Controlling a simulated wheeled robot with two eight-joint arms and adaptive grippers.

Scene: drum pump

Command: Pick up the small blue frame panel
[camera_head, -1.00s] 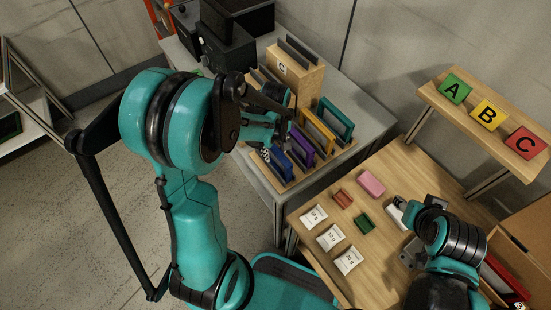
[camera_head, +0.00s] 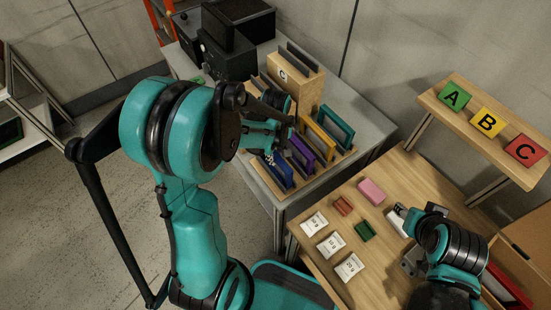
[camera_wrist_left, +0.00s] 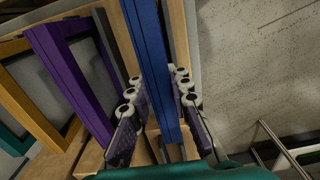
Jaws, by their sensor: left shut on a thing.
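The small blue frame panel (camera_head: 274,177) stands upright at the near end of the rack (camera_head: 339,158), in the row of coloured frames. In the left wrist view the blue panel (camera_wrist_left: 150,55) runs between the two padded fingers. My left gripper (camera_wrist_left: 158,82) is shut on it, one finger on each side; it also shows over the rack in the head view (camera_head: 269,153). I cannot tell whether the panel is clear of its slot. My right gripper (camera_head: 401,213) is over the wooden table at the right, and its jaws are too small to judge.
A purple frame (camera_head: 300,155) is beside the blue one, then a yellow frame (camera_head: 320,137) and a teal frame (camera_head: 337,123). A wooden block marked C (camera_head: 295,80) stands behind. The wooden table (camera_head: 330,280) holds white cards and small coloured blocks.

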